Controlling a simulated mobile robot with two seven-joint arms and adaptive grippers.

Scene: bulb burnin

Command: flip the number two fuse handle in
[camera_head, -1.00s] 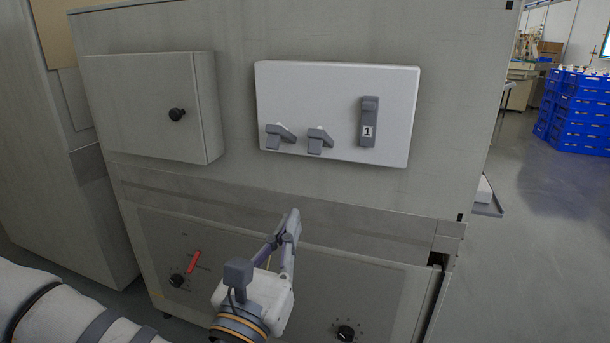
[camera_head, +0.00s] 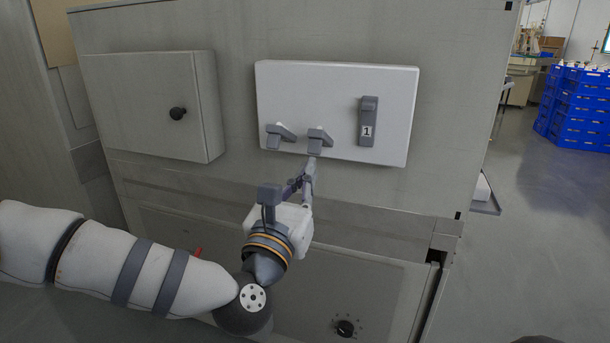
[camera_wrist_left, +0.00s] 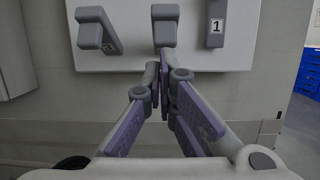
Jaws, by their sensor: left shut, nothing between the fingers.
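A white fuse panel (camera_head: 340,83) on the grey cabinet carries three grey handles. The right handle (camera_head: 368,120) stands upright, flat along the panel, and shows the number 1. In the left wrist view, the closed fingers (camera_wrist_left: 160,70) point up at the middle handle (camera_wrist_left: 165,27). I cannot tell whether they touch it. My right gripper is not in view.
A grey box with a black knob (camera_head: 178,113) is left of the panel. Below, a ledge (camera_head: 370,224) runs across the cabinet, above a lower panel with a black dial (camera_head: 345,328). Blue crates (camera_head: 578,110) stand far right.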

